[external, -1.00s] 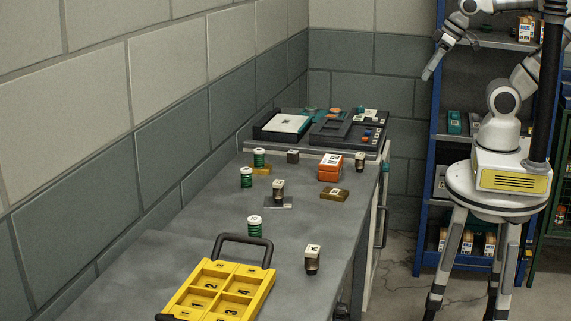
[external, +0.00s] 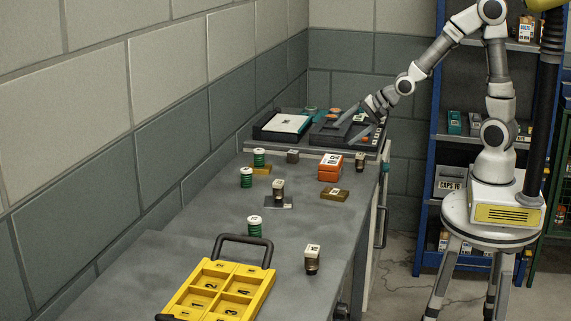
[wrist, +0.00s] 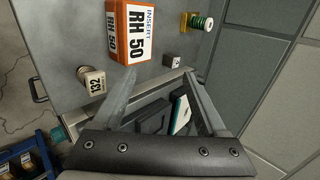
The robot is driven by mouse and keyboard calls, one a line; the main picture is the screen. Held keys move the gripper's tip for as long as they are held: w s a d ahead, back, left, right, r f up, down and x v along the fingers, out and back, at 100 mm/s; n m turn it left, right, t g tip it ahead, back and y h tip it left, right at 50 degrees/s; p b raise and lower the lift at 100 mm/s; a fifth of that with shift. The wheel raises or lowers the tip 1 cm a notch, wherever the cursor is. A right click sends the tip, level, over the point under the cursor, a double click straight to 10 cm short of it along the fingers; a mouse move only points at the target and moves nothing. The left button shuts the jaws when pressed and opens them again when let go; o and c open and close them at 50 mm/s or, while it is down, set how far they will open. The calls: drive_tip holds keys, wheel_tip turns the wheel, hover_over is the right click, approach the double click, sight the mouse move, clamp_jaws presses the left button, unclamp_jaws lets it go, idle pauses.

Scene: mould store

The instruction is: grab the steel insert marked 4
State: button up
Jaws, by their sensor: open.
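A small grey steel cube (external: 293,156) stands on the far part of the bench. It also shows in the wrist view (wrist: 171,61), beyond my fingertips; its mark is too small to read, so I cannot tell whether it is the insert marked 4. My gripper (external: 346,132) is open and empty above the dark tray at the bench's far end. In the wrist view my gripper (wrist: 157,76) has its two fingers well apart, with nothing between them.
An orange box (external: 330,168), labelled RH 50 in the wrist view, stands near the cube. A labelled cylinder (external: 360,160) and green spools (external: 246,178) stand around. A yellow numbered tray (external: 222,290) lies in front. The dark tray (external: 325,138) is under my gripper. A block wall bounds the left.

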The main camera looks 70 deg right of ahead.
sight(295, 152)
drive_tip(key=d+f+m+t+p, duration=0.1)
drive_tip(key=m+p, duration=0.1)
drive_tip(key=m, duration=0.4)
drive_tip(key=w+d+f+m+t+p, duration=0.1)
drive_tip(key=f+m+p, duration=0.1)
drive_tip(key=m, duration=0.4)
drive_tip(key=w+d+f+m+t+h+p, duration=0.1)
drive_tip(key=m+t+p, duration=0.1)
drive_tip(key=m, duration=0.4)
drive_tip(key=shift+w+f+p, duration=0.15)
drive_tip(key=shift+w+p, duration=0.1)
drive_tip(key=shift+p, duration=0.4)
drive_tip(key=shift+d+f+m, duration=0.1)
drive_tip(key=shift+d+m, duration=0.1)
drive_tip(key=shift+m, duration=0.3)
drive_tip(key=x, duration=1.7)
drive_tip(key=shift+w+d, duration=0.15)
clamp_jaws()
